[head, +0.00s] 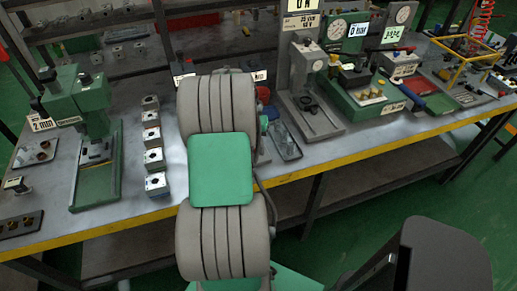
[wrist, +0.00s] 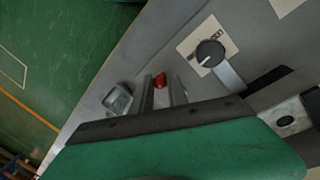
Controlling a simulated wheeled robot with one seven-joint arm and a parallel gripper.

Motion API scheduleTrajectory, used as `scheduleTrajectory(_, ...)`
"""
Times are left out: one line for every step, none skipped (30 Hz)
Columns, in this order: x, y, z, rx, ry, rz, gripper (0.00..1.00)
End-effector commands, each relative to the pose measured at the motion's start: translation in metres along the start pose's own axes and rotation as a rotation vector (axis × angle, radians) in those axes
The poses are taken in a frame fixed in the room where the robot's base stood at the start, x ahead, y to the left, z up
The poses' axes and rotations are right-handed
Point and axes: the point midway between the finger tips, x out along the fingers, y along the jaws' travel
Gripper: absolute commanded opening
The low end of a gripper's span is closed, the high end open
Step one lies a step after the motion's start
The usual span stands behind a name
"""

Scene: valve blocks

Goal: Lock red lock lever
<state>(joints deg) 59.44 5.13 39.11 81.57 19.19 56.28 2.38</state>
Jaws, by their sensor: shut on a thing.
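In the wrist view my gripper (wrist: 162,88) points at the grey bench top, its two grey fingers standing close together. The red lock lever (wrist: 160,80) shows as a small red piece between the fingertips, and the fingers are shut on it. Most of the lever and what it is mounted on are hidden by the fingers and my gripper body. In the head view my own arm hides the gripper. I cannot tell the lever's angle.
In the wrist view a black knob (wrist: 210,53) on a pale label sits up and right of the fingers. A metal block (wrist: 117,100) lies close left. In the head view a green press (head: 95,145) stands left, and a gauge stand (head: 305,85) right.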

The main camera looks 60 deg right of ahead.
Motion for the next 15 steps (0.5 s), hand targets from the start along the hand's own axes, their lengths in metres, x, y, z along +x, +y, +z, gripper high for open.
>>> scheduleTrajectory(0.0029, -0.0049, -0.0004, 0.055, -0.007, -0.003, 0.0)
scheduleTrajectory(0.0024, -0.0062, 0.0004, 0.09, -0.014, -0.003, 0.0)
scheduleTrajectory(0.0017, -0.0077, 0.0011, 0.132, -0.022, -0.003, 0.0)
scheduleTrajectory(0.0009, -0.0085, 0.0013, 0.156, -0.026, -0.003, 0.0)
scheduleTrajectory(0.0, -0.0091, 0.0017, 0.175, -0.03, -0.003, 0.0)
scheduleTrajectory(-0.0009, -0.0095, 0.0021, 0.193, -0.034, -0.003, 0.0)
scheduleTrajectory(-0.0015, -0.0096, 0.0023, 0.201, -0.035, -0.003, 0.0)
scheduleTrajectory(-0.002, -0.0096, 0.0023, 0.205, -0.036, -0.003, 0.0)
scheduleTrajectory(-0.0024, -0.0095, 0.0024, 0.207, -0.036, -0.003, 0.0)
scheduleTrajectory(-0.0026, -0.0094, 0.0024, 0.206, -0.036, -0.003, 0.0)
scheduleTrajectory(-0.0027, -0.0094, 0.0023, 0.206, -0.036, -0.003, 0.0)
scheduleTrajectory(-0.0027, -0.0094, 0.0023, 0.205, -0.036, -0.003, 0.0)
scheduleTrajectory(-0.0027, -0.0093, 0.0022, 0.205, -0.036, -0.003, 0.0)
scheduleTrajectory(-0.0027, -0.0093, 0.0022, 0.205, -0.036, -0.003, 0.0)
scheduleTrajectory(-0.0027, -0.0093, 0.0021, 0.204, -0.035, -0.003, 0.2)
